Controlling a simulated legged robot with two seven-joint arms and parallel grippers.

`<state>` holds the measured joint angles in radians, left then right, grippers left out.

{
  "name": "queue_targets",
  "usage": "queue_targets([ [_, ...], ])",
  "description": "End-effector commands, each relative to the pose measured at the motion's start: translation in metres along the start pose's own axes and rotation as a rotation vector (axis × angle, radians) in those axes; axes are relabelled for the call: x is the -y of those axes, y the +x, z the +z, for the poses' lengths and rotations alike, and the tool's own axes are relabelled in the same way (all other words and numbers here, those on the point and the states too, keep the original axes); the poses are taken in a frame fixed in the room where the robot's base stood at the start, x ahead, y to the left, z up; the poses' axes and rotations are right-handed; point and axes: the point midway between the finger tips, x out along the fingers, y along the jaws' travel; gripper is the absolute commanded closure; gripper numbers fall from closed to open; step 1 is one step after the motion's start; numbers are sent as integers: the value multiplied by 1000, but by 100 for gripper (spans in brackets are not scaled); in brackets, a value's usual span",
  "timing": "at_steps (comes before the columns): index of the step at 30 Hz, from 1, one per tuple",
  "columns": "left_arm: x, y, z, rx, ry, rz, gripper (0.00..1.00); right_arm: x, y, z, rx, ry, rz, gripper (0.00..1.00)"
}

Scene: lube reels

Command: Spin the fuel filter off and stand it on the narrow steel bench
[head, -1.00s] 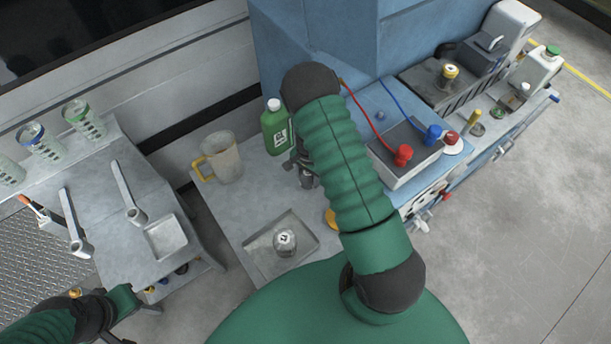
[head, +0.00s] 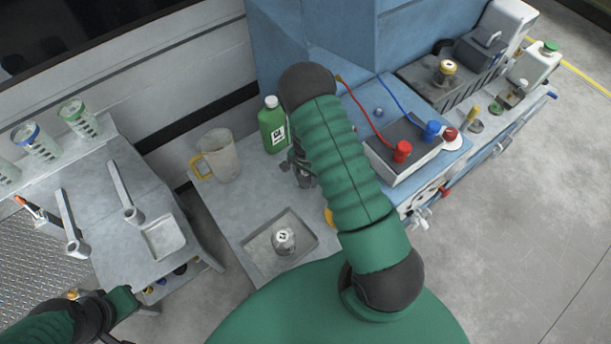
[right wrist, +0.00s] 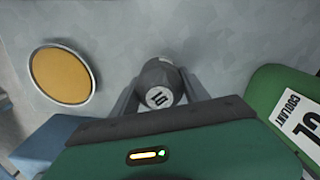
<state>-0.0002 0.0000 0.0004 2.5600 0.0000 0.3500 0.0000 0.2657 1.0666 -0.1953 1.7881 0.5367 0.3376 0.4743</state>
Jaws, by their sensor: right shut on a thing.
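My right gripper (head: 303,178) is low over the grey steel bench (head: 222,207), beside the green coolant bottle (head: 273,125) and largely hidden by my arm. In the right wrist view its fingers are shut on a dark grey cylindrical filter (right wrist: 160,84) with a white mark on its end. I cannot tell whether its far end touches the bench. Another grey canister (head: 284,239) with a white mark stands in a shallow tray (head: 253,262) on the same bench. My left gripper (head: 142,308) is at the lower left; its jaws are unclear.
A clear jug (head: 221,158) with a yellow handle stands left of the bottle. A yellow disc (right wrist: 62,75) lies near the held filter. A second grey bench (head: 112,243) at left carries wrenches (head: 124,195). A blue machine (head: 315,50) with a battery (head: 405,157) stands right.

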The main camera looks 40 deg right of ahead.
Motion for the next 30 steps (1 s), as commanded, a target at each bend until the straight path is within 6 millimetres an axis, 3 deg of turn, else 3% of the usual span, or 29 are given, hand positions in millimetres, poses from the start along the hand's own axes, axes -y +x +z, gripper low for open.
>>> queue_targets([
  [3, 0, 0, 0, 0, 0, 0, 100, 0, 0, 1, 0, 0, 1, 97],
  [4, 0, 0, 0, 0, 0, 0, 100, 0, 0, 1, 0, 0, 1, 43],
  [9, 0, 0, 0, 0, -1, 0, 100, 0, 0, 0, 2, -1, 1, 22],
  [20, 0, 1, 0, 0, 0, 0, 100, 0, -5, 0, 1, -1, -1, 22],
  [23, 0, 3, 1, 0, 0, 0, 100, 1, -20, -1, -1, -1, -2, 22],
  [30, 0, 9, 2, 0, -1, 0, 100, 2, -89, 1, -2, -3, -5, 22],
])
